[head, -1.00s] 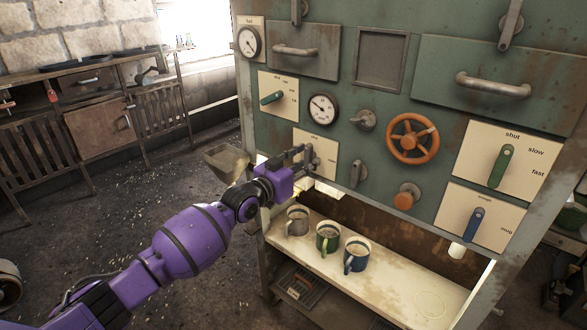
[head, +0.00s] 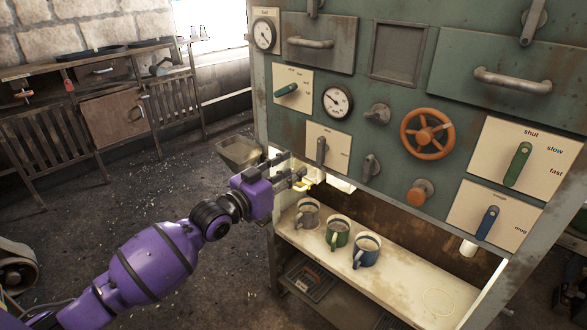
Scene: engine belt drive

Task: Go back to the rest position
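My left gripper (head: 298,171) is at the end of my purple arm, in front of the lower left of the green machine panel (head: 375,120). Its two dark fingers look spread apart with nothing between them. It stands just left of and below a dark lever (head: 321,151) on a cream plate, and a small gap shows between them. My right gripper is not in view.
A grey mug (head: 308,215), a green mug (head: 338,234) and a blue mug (head: 366,250) stand on the shelf (head: 415,285) below the panel. A hopper (head: 240,152) juts out behind my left gripper. Open floor (head: 95,215) lies to the left.

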